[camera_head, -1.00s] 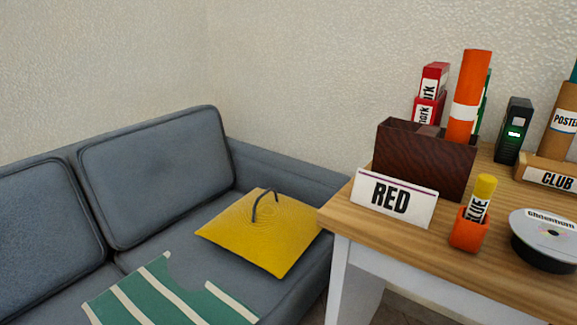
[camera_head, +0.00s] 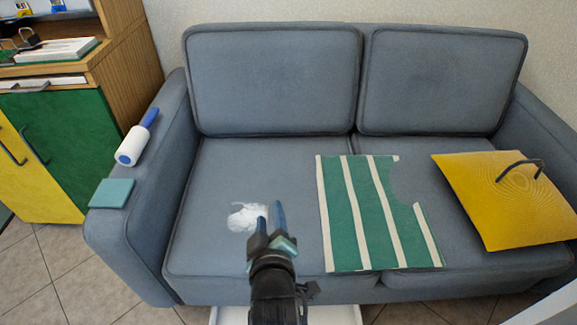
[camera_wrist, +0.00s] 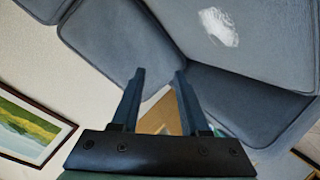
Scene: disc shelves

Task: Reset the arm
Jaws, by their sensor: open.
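My gripper (camera_head: 270,215) shows in the head view at the lower middle, in front of the grey-blue sofa (camera_head: 270,90). Its two blue fingers point up the picture, apart, with nothing seen between them. In the wrist view my gripper (camera_wrist: 155,95) is also open and empty. The same patch shows at the top of the wrist view (camera_wrist: 218,26). I cannot tell the exact gap between gripper and seat.
A green striped cloth (camera_head: 350,215) and a yellow square piece with a dark handle (camera_head: 500,200) lie on the seats. A lint roller (camera_head: 133,145) and a teal square (camera_head: 111,193) rest on the left armrest. A wooden cabinet (camera_head: 125,60) stands at left.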

